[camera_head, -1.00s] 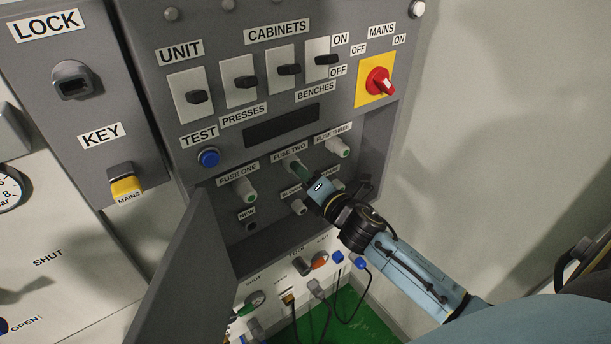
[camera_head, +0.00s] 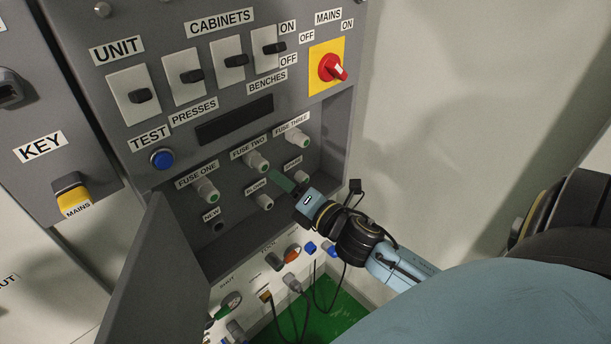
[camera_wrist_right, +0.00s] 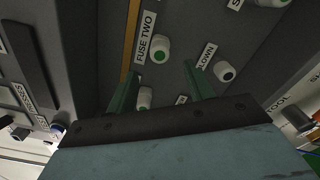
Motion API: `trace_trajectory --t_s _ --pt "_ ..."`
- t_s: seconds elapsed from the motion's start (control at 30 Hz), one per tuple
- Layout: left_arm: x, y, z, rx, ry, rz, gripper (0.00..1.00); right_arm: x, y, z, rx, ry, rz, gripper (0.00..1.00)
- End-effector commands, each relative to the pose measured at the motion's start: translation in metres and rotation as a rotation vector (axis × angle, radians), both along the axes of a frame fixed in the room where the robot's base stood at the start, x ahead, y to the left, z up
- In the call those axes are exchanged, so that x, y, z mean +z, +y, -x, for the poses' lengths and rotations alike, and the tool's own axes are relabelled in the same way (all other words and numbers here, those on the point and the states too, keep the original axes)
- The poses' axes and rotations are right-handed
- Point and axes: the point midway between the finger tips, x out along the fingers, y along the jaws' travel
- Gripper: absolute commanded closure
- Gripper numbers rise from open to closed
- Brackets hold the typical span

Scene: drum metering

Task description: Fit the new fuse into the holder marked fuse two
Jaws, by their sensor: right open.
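The holder marked fuse two (camera_head: 256,162) is in the panel recess, between fuse one and fuse three. A pale round cap with a green centre sits in it; it also shows in the right wrist view (camera_wrist_right: 160,51). I cannot tell whether that cap is the new fuse. The hole marked new (camera_head: 218,226) looks dark and empty. My right gripper (camera_head: 276,177) has green fingers. It is open and empty, just below and right of the fuse two cap and apart from it. In the right wrist view the cap lies beyond the open fingers (camera_wrist_right: 162,72). My left gripper is out of view.
Fuse one (camera_head: 208,192) and fuse three (camera_head: 297,141) hold similar green-centred caps. An open grey door (camera_head: 150,275) stands left of the recess. Switches line the panel above.

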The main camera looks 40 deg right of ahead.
Motion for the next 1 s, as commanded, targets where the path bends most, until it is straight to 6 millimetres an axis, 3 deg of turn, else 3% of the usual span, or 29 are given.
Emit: trace_trajectory --t_s 0.2,0.4,1.0 --pt "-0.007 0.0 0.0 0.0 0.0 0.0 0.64 -0.001 -0.003 0.039 -0.001 0.002 0.0 0.47" --pt "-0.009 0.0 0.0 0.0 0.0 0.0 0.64 -0.001 -0.004 0.057 -0.001 0.0 -0.001 0.47" --pt "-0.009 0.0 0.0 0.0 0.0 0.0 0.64 0.001 -0.005 0.06 -0.001 0.0 0.0 0.47"
